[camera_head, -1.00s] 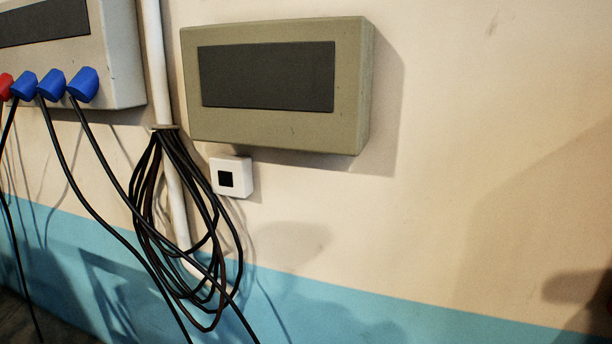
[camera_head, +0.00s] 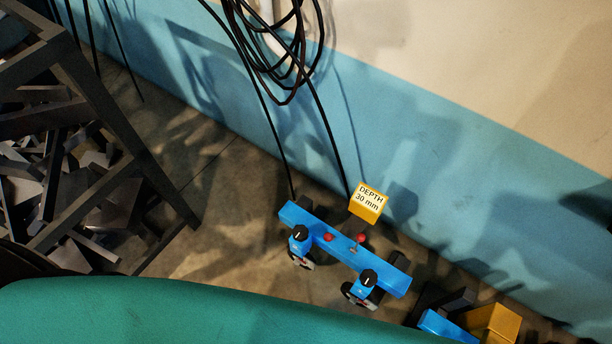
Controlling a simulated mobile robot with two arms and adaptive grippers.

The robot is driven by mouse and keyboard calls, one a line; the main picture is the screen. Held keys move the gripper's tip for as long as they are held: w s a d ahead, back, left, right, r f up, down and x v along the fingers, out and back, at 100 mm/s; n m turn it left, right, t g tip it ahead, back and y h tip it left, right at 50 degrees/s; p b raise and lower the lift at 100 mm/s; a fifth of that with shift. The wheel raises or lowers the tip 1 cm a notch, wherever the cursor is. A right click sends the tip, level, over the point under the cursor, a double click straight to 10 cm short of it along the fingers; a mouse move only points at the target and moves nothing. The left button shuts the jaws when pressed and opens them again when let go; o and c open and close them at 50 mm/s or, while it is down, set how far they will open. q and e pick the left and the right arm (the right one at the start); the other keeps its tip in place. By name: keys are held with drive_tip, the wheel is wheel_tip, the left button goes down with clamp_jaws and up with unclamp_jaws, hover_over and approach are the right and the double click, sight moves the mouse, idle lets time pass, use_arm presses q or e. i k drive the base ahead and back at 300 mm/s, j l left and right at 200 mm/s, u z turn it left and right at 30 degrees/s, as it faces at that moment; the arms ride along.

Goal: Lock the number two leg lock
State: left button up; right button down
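A blue beam-shaped device (camera_head: 343,249) lies low at the foot of the wall. Two black-topped knobs on blue mounts stand along its near side, the left knob (camera_head: 301,233) and the right knob (camera_head: 368,278). Two small red parts (camera_head: 361,238) sit on the beam between them. A yellow block (camera_head: 367,204) reading "DEPTH 30 mm" is just behind it. I see no number on either knob, so I cannot tell which is number two or whether anything is a leg lock. Neither gripper is in view.
A dark metal frame (camera_head: 112,126) with a heap of scrap pieces (camera_head: 90,180) stands at the left. Black cables (camera_head: 330,140) hang down the blue and cream wall. Another blue part (camera_head: 445,326) and yellow block (camera_head: 493,322) lie at bottom right. A teal surface (camera_head: 170,312) fills the bottom left.

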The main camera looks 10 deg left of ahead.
sight(328, 237)
drive_tip(key=k+u, duration=0.15)
drive_tip(key=k, duration=0.35)
drive_tip(key=k+j+u, duration=0.15)
drive_tip(key=k, duration=0.35)
